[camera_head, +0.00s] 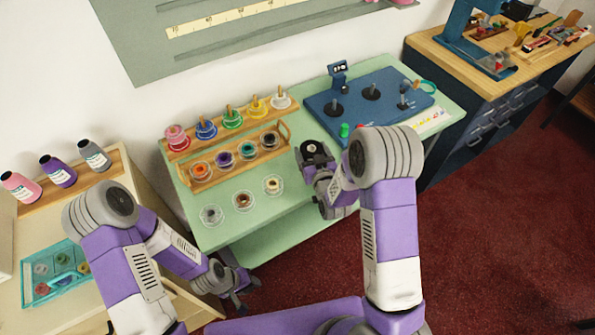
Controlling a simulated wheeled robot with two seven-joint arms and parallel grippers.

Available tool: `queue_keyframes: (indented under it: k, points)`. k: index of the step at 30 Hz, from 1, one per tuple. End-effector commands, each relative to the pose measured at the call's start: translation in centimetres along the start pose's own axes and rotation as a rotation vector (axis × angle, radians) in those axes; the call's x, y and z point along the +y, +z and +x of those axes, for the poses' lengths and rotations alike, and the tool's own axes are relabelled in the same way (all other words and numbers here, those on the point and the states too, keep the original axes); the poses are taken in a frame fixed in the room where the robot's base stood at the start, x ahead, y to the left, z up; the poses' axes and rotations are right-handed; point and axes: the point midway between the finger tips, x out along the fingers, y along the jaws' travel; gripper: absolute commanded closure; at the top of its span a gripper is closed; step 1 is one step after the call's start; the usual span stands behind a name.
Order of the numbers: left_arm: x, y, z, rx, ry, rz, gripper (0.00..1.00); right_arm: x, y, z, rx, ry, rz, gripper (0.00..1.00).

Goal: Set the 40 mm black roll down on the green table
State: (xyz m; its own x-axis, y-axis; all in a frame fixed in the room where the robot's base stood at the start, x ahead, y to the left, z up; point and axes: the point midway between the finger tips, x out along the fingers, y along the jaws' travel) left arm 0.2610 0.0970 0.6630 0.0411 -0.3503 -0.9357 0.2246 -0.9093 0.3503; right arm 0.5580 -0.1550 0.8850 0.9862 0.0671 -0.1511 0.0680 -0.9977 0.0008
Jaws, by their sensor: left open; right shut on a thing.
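The green table (270,215) stands in the middle of the camera_head view, carrying several rolls. My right gripper (317,163) is shut on a dark roll, which I take for the 40 mm black roll (313,150). It is over the right part of the table; I cannot tell how high above the top, and the roll's size cannot be read. My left gripper (242,287) is open and empty, low at the table's front left edge. My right arm hides part of the table's front right.
A wooden tray (187,183) of rolls and a row of coloured spools sit at the table's back left. Three clear-rimmed rolls lie in front. A blue board (372,92) with pegs covers the back right. Bare green top shows at the front middle.

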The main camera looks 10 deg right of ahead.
Motion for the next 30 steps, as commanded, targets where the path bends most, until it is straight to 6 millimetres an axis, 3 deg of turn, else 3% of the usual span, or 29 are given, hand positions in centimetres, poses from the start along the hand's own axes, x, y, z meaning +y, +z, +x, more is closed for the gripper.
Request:
queue_keyframes:
  k: [1,8,14,26,27,30]
  points:
    - [-0.1,0.0,0.4,0.000,0.000,0.000,0.57,0.0,1.1,0.1,-0.001,0.000,-0.001,0.53]
    - [-0.3,0.0,0.7,0.000,0.000,0.000,0.57,0.0,2.8,0.4,0.002,0.001,-0.001,0.53]
    - [-0.5,-0.1,1.4,0.000,0.000,0.000,0.57,0.0,5.6,0.8,0.000,0.001,-0.001,0.53]
    - [-0.7,-0.1,1.8,0.000,0.000,0.000,0.57,0.0,6.0,0.9,0.003,0.001,0.000,0.53]
    - [-0.7,-0.1,1.8,0.000,0.000,0.000,0.57,0.0,6.0,0.9,0.002,0.001,0.000,0.21]
    - [-0.7,-0.1,1.7,0.000,0.000,0.000,0.57,0.0,5.9,0.9,0.002,0.001,0.000,0.06]
